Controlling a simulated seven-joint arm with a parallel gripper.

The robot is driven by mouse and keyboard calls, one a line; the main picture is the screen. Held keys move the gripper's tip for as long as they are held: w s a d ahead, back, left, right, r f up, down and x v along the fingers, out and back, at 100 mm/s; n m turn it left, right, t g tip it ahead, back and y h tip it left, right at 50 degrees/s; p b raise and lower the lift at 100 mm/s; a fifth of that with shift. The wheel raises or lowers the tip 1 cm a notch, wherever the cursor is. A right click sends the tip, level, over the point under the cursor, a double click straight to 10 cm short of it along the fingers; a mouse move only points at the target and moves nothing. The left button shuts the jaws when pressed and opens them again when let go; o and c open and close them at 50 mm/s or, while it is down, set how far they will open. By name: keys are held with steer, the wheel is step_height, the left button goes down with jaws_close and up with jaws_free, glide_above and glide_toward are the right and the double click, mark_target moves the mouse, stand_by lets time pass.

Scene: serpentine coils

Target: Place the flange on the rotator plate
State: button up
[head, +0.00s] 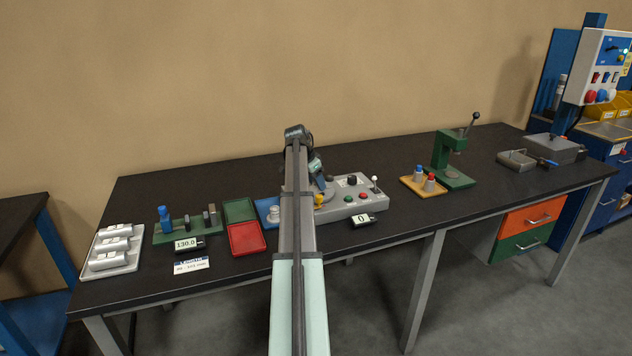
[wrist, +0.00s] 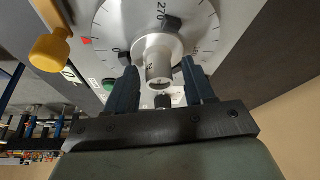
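In the wrist view, a silver flange (wrist: 158,66) with a round hub and wider disc sits at the middle of the rotator plate (wrist: 192,24), a pale dial with degree marks and dark jaws. The blue fingers of my gripper (wrist: 160,82) stand on both sides of the hub, with a visible gap on each side. My gripper looks open. In the head view my arm hides most of the plate and the flange. A silver cylindrical part (head: 274,212) stands on a blue tray (head: 263,204) left of my arm.
A yellow knob (wrist: 49,52) is close to the left finger in the wrist view. The grey control box (head: 352,197) carries buttons and a lever. Red and green trays (head: 247,239) lie to the left. A green press (head: 447,158) stands to the right.

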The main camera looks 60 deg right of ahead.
steer(key=shift+r, duration=0.1)
steer(key=v, duration=1.2)
steer(key=shift+o, duration=0.3)
stand_by(0.9)
